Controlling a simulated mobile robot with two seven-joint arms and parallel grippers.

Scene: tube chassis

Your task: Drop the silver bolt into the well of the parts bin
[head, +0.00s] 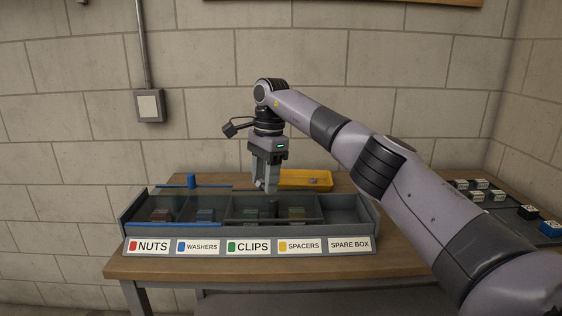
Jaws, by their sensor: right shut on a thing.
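The parts bin (352,216) is a long grey bin on the wooden table, with several compartments and a labelled front. Clear covers lie over part of it. My right gripper (266,190) points straight down over the bin's back edge, near its middle. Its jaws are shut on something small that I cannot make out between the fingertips. A small grey piece (313,181) lies in the yellow tray (291,177) behind the bin; it is too small to tell if it is the silver bolt. My left gripper is not in view.
A blue knob (192,180) stands at the bin's back left. A small dark upright piece (273,210) shows at the bin's middle. The spare-box compartment at the right end looks empty. Black and white blocks (480,190) and a blue-sided one (550,228) stand at the right.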

